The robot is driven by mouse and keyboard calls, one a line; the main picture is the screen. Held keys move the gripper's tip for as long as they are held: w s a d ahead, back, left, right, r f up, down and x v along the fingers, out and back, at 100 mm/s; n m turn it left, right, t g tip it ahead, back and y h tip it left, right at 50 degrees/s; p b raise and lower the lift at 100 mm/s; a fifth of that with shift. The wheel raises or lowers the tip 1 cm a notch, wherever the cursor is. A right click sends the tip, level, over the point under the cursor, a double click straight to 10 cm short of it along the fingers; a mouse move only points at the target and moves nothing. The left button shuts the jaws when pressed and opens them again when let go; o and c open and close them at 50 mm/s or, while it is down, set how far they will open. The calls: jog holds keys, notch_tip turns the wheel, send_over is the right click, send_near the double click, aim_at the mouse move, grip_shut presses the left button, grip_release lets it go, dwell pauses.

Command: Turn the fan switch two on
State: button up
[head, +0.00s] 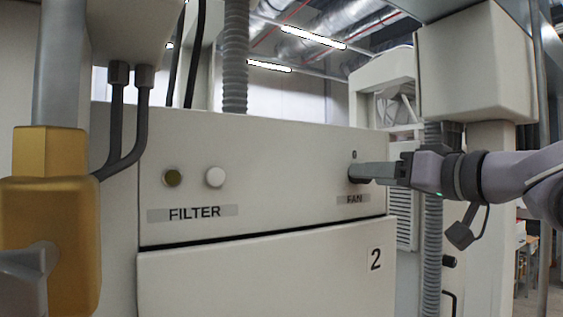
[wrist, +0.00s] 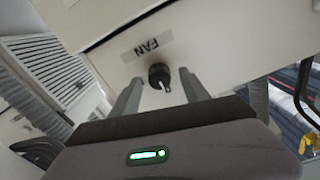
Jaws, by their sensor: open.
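The fan switch is a small black rotary knob (wrist: 159,76) with a light pointer mark. It sits on the cream panel (head: 270,150) by the FAN label (head: 354,199); the label also shows upside down in the wrist view (wrist: 147,46). In the head view my gripper (head: 358,171) reaches in from the right and mostly covers the knob. In the wrist view my gripper (wrist: 157,82) is open, with one finger on each side of the knob. Gaps show between the knob and both fingers.
A green-brown button (head: 172,178) and a white button (head: 215,177) sit above the FILTER label (head: 195,213). A yellow-orange fitting (head: 50,220) stands at the left. A grey corrugated hose (head: 235,55) rises behind the panel. A cream box (head: 474,60) overhangs near my arm.

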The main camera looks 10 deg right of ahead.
jog(key=shift+x, duration=0.85)
jog(key=shift+d, duration=0.1)
grip_shut()
jog(key=shift+m, duration=0.3)
jog(key=shift+r+m+b, duration=0.1)
jog(key=shift+m+b, duration=0.2)
jog(key=shift+m, duration=8.2)
grip_release()
